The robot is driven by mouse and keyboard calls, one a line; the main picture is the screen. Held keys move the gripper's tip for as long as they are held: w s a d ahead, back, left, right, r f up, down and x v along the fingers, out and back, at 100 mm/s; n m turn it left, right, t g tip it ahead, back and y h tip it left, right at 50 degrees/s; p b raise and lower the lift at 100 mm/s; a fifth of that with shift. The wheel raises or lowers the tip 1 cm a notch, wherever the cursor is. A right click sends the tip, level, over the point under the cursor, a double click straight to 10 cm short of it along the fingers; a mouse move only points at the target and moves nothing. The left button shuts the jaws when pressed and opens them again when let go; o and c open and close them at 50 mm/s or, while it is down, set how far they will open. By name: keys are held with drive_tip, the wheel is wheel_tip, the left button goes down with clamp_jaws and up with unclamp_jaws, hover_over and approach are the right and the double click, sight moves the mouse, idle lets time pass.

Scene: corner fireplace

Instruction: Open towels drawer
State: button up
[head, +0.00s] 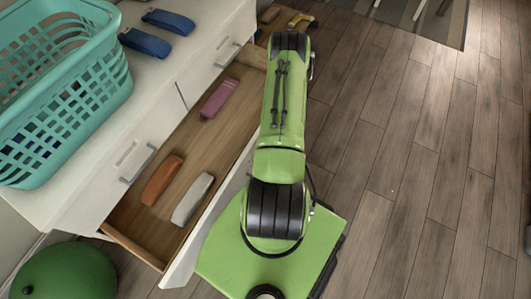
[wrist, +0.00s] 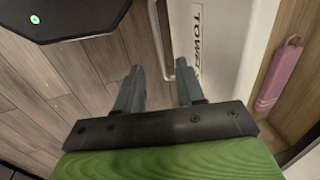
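The white drawer front with a label reading "TOWE", the rest cut off, shows in the wrist view (wrist: 235,45). Its drawer (head: 215,140) stands pulled out, with its wooden inside visible in the head view. A thin metal handle (wrist: 157,40) runs along the front. My gripper (wrist: 158,68) is open, its two grey fingers apart. The end of the handle appears between the fingertips in the picture; I cannot tell whether they touch it. In the head view my arm hides the gripper and the handle.
The drawer holds a pink item (head: 219,98), an orange item (head: 162,180) and a white item (head: 192,199). A teal basket (head: 75,90) and two blue items (head: 145,42) sit on the white cabinet top. Wooden floor (head: 400,160) is clear on the right.

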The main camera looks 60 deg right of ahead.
wheel_tip(320, 180, up, 8)
drive_tip(key=s+p, duration=0.1)
drive_tip(key=shift+s+p, duration=0.3)
drive_tip(key=shift+p, duration=0.05)
drive_tip(key=w+a+r+n+p, duration=0.1)
drive_tip(key=w+a+r+n, duration=0.25)
drive_tip(key=r, duration=0.55)
drive_tip(key=w+a+r+n+t+p, duration=0.15)
drive_tip(key=w+r, duration=0.35)
drive_tip(key=r, duration=0.5)
drive_tip(key=w+a+r+n+p, duration=0.1)
drive_tip(key=w+a+r+n, duration=0.25)
drive_tip(key=r, duration=0.55)
drive_tip(key=a+r+n+p, duration=0.25)
drive_tip(key=a+r, duration=0.35)
drive_tip(key=r, duration=0.4)
drive_tip(key=s+a+r+n+t+p, duration=0.1)
drive_tip(key=s+a+r+n, duration=0.4)
drive_tip(key=s+a+r, duration=0.5)
drive_tip(key=shift+s+r+n+t+p, duration=0.3)
drive_tip(key=shift+s+r+n+t, duration=0.15)
drive_tip(key=shift+s+r, duration=0.3)
